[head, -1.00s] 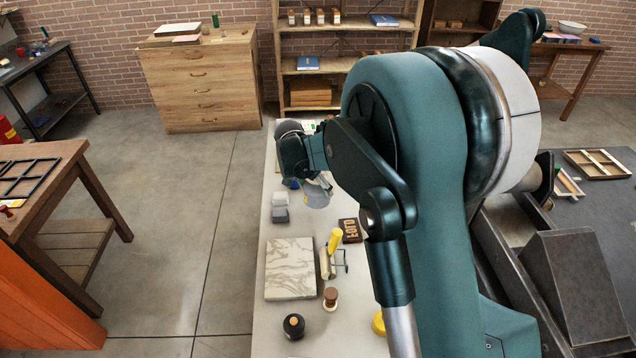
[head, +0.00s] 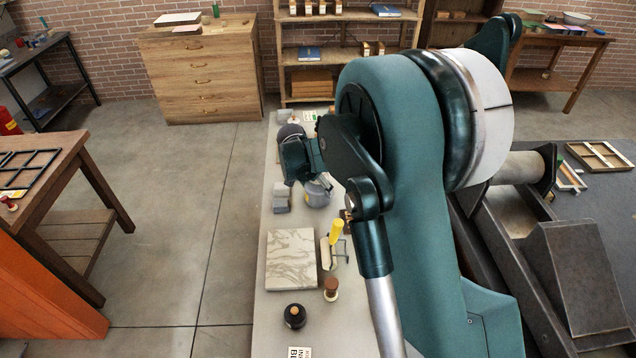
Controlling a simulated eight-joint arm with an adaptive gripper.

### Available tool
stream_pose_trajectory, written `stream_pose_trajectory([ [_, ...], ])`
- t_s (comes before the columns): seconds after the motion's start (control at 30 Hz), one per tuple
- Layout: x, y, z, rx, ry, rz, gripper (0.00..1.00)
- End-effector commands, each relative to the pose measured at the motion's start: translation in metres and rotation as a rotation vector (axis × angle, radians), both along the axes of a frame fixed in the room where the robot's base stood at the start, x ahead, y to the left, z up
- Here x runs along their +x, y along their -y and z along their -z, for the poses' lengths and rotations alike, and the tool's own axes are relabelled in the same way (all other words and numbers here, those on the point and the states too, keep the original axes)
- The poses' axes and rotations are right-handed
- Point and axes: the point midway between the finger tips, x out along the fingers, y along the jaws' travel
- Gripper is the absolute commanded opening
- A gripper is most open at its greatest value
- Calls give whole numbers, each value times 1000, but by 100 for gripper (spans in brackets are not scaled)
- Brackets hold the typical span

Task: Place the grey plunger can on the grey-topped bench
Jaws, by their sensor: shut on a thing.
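A grey rounded can (head: 318,192), which looks like the plunger can, is at the end of my arm above the far half of the long bench. My gripper (head: 311,178) is at the can's top and shut on it; its fingertips are mostly hidden by my arm. Whether the can touches the benchtop is unclear. The long bench (head: 255,305) under it has a pale grey top. A dark-topped bench (head: 32,48) with black legs stands at the back left.
On the long bench, grey blocks (head: 281,196) lie just left of the can. Nearer are a marbled slab (head: 291,258), a yellow-handled roller (head: 336,232), a wooden-knobbed stamp (head: 331,288) and a black bottle (head: 294,316). Open floor lies left of the bench.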

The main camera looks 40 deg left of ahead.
Motion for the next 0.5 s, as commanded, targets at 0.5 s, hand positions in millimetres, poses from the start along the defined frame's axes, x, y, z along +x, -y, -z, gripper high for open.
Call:
stream_pose_trajectory([
  [0.5, 0, 0, 9, 0, 1, 0, 21],
])
